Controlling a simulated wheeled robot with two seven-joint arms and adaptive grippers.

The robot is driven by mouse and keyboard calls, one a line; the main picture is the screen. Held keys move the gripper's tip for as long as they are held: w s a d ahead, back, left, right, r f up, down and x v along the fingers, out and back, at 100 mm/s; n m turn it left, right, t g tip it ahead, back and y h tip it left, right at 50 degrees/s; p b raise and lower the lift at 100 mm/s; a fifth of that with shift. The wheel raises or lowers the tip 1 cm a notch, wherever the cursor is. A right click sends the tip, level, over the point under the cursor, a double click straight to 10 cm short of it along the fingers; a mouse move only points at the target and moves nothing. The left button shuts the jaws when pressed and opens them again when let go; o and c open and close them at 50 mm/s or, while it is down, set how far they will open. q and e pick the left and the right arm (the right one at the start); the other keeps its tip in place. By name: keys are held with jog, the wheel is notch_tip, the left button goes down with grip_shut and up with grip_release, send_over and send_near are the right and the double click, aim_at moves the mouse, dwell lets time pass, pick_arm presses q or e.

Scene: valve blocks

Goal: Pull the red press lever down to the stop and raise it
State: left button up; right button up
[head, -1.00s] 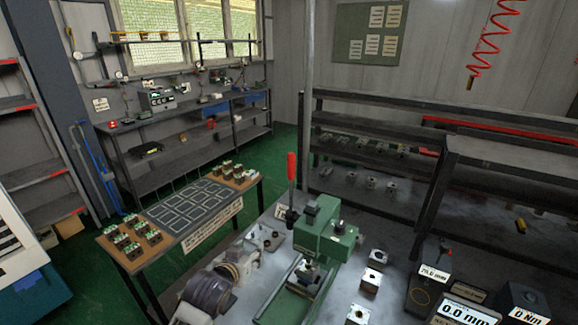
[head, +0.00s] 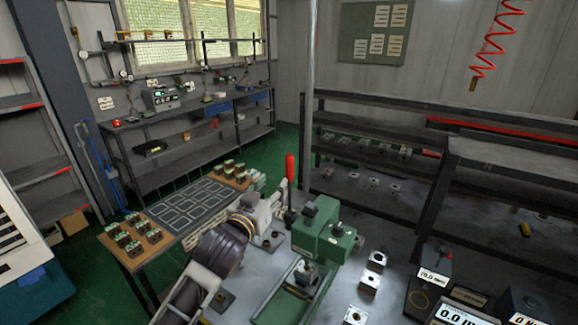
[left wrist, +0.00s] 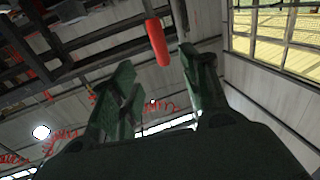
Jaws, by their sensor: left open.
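The red press lever (head: 290,167) stands upright on the left side of the green press (head: 325,238). Its red grip shows at the top of a dark rod. My left gripper (head: 282,192) is just left of the lever, below the red grip, with its fingers pointing up. In the left wrist view the red grip (left wrist: 157,42) appears beyond and between the spread fingers of the left gripper (left wrist: 160,85). The gripper is open, and I see nothing held. Whether a finger touches the lever I cannot tell. My right gripper is not in view.
Several metal valve blocks (head: 371,279) stand on the bench right of the press. Digital gauges (head: 457,306) sit at the bench's right front. A side table (head: 121,262) with small blocks is at left. A vertical post (head: 308,110) rises behind the lever.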

aim_at(288, 167)
pick_arm(q)
jog(key=shift+w+d, duration=0.1)
jog(key=shift+w, duration=0.05)
jog(key=shift+p+x, duration=1.7)
jog(key=shift+x, duration=5.1)
grip_shut()
jog(key=shift+f, duration=0.1)
